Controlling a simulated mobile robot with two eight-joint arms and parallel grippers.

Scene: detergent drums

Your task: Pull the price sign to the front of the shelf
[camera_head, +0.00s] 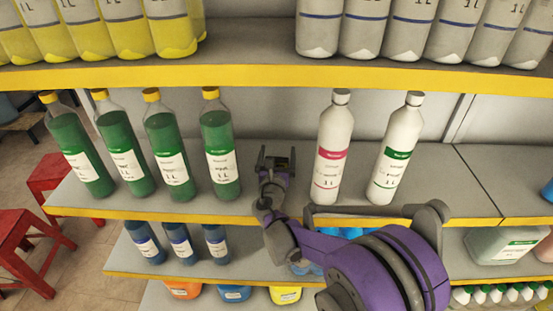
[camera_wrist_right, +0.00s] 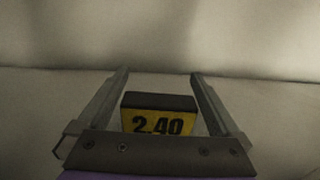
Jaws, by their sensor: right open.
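The price sign (camera_wrist_right: 158,115) is a small dark block with a yellow face reading 2.40. In the right wrist view it stands between the two fingers of my right gripper (camera_wrist_right: 160,75), with visible gaps at both sides. In the head view my right gripper (camera_head: 277,156) is open over the middle shelf, between the green bottles and the white bottles. The sign shows there only as a small dark shape (camera_head: 281,163) between the fingers. My left gripper is not in view.
Several green bottles (camera_head: 171,157) stand left of my right gripper on the middle shelf (camera_head: 250,203). Two white bottles (camera_head: 332,150) stand to its right. The upper shelf edge (camera_head: 260,77) runs above. Bare shelf lies at the far right of the middle level.

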